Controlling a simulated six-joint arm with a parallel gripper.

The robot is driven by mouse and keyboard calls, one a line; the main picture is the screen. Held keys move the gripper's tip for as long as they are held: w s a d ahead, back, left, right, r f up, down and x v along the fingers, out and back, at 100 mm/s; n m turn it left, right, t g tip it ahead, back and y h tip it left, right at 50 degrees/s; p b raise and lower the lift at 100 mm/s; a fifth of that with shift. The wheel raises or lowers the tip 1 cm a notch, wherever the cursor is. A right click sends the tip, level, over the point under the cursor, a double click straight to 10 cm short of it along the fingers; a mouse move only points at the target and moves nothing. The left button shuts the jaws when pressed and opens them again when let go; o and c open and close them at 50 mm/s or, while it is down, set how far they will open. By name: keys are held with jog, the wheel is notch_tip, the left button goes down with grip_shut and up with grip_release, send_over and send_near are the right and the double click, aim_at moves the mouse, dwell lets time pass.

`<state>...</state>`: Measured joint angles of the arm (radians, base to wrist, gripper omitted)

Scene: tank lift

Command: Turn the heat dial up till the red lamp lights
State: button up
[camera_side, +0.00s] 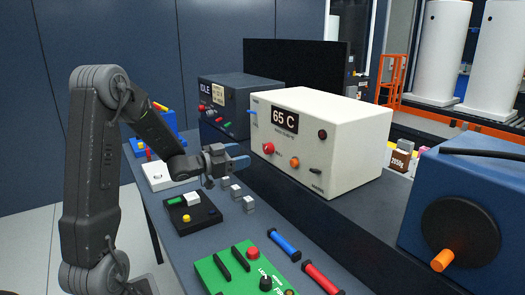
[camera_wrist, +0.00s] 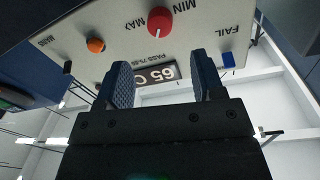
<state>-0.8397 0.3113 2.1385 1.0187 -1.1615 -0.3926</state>
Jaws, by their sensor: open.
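The heat dial, a red knob (camera_side: 268,148), is on the front of a cream box (camera_side: 350,155) whose display (camera_side: 285,120) reads 65 C. In the wrist view the dial (camera_wrist: 159,22) appears upside down, with a white pointer mark between MIN and MAX labels. A round dark red lamp (camera_side: 323,134) sits right of the display and looks unlit. My gripper (camera_side: 243,156) is open and empty, in front of the box just left of the dial. In the wrist view the dial lies beyond my fingertips (camera_wrist: 163,72), apart from them.
An orange knob (camera_side: 294,162) and a black switch (camera_side: 315,171) are right of the dial. A blue tab (camera_side: 251,113) is at the panel's left. A dark IDLE box (camera_side: 225,105) stands behind left. Small grey blocks (camera_side: 248,203) and a green board (camera_side: 240,268) lie on the bench below.

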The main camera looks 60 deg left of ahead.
aim_at(265, 149)
jog(key=w, duration=0.8)
jog(key=shift+w+d, duration=0.15)
jog(key=shift+d, duration=0.1)
jog(key=c, duration=0.9)
jog(key=shift+m, duration=1.3)
jog(key=o, duration=0.9)
